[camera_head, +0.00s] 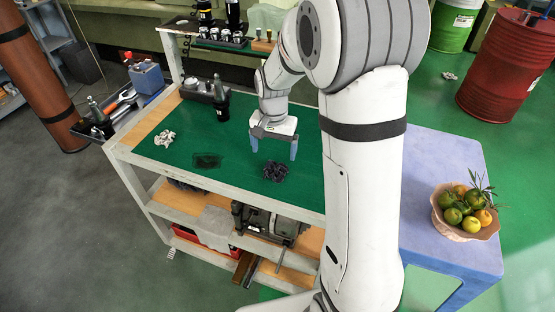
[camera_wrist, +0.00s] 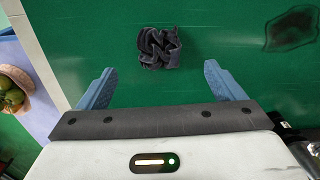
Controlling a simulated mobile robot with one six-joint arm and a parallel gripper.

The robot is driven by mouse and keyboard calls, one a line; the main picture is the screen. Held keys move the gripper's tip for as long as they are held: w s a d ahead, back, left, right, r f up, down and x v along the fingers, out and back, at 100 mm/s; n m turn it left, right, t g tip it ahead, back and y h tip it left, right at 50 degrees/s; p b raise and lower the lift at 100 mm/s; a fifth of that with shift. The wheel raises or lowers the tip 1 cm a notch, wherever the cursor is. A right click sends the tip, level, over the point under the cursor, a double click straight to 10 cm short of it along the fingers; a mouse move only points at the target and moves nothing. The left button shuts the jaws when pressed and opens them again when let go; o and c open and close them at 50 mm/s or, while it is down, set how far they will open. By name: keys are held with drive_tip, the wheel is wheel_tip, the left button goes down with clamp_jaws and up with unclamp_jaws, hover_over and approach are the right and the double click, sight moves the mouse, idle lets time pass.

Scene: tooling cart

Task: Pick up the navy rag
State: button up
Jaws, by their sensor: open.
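The navy rag (camera_head: 275,171) is a crumpled dark bundle lying on the green top of the tooling cart (camera_head: 230,162). In the wrist view the rag (camera_wrist: 159,48) sits ahead of the fingertips, roughly centred between them and apart from both. My gripper (camera_head: 274,150) hangs over the green top behind the rag in the head view. In the wrist view its two blue fingers (camera_wrist: 160,77) are spread wide with nothing between them. I cannot tell the exact height of the fingertips above the top.
A dark stain-like patch (camera_head: 207,160) lies left of the rag, and a crumpled white cloth (camera_head: 164,138) farther left. A blue table (camera_head: 437,155) with a fruit bowl (camera_head: 466,226) is at right.

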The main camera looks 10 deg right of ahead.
sight(276, 167)
drive_tip(key=shift+w+f, duration=0.3)
drive_tip(key=shift+f, duration=0.3)
drive_tip(key=f, duration=0.2)
drive_tip(key=f+p, duration=0.1)
drive_tip(key=f, duration=0.4)
drive_tip(key=shift+s+d+p, duration=0.2)
drive_tip(key=shift+d+p, duration=0.1)
drive_tip(key=shift+p, duration=0.1)
drive_tip(key=c, duration=1.1)
